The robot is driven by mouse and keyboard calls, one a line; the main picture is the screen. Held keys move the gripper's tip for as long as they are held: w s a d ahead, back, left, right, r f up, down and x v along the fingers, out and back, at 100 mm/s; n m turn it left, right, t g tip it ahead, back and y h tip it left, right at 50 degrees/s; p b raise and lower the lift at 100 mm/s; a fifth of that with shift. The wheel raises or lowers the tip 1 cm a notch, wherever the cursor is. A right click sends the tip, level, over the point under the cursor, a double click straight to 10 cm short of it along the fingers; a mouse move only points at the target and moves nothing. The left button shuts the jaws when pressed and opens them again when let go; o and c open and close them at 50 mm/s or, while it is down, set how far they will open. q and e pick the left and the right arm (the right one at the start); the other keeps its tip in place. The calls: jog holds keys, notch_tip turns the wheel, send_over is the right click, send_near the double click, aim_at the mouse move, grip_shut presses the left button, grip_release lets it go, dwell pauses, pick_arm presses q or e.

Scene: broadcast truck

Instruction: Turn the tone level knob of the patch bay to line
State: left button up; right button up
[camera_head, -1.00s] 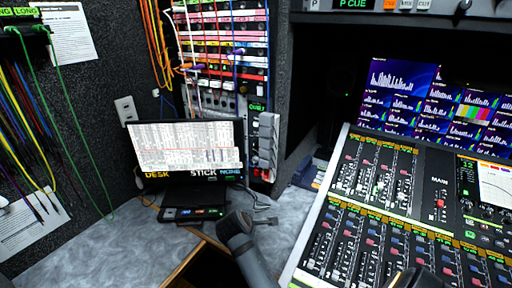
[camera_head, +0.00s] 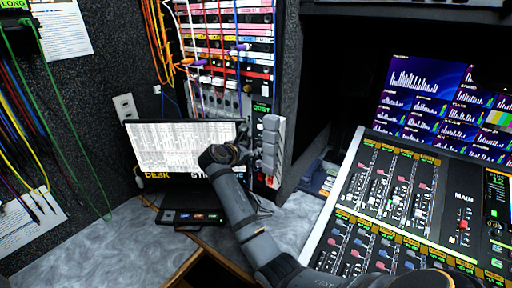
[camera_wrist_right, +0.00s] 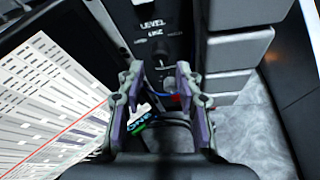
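The patch bay (camera_head: 262,88) stands at the back, behind the screen, with several rows of sockets and cables. In the right wrist view its dark panel carries the word LEVEL, with a black knob (camera_wrist_right: 160,48) below the lettering. The exact pointer setting is too small to tell. My right gripper (camera_head: 246,146) is up at the lower part of the patch bay, in front of the screen's right edge. In the right wrist view the gripper (camera_wrist_right: 160,75) is open, its two fingers apart just short of the knob, with nothing held. My left gripper is not in view.
A screen (camera_head: 165,145) with a white table stands left of my right gripper. Grey blocks (camera_head: 270,140) stick out just right of it. A small box (camera_head: 190,217) lies on the grey desk. A mixing console (camera_head: 400,190) fills the right side. Cables hang at the left.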

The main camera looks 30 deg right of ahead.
aim_at(258, 146)
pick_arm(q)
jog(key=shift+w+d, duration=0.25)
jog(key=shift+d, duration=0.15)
pick_arm(e)
jog(key=shift+x, duration=1.95)
jog(key=shift+s, duration=0.1)
jog(key=shift+c, duration=0.3)
grip_shut()
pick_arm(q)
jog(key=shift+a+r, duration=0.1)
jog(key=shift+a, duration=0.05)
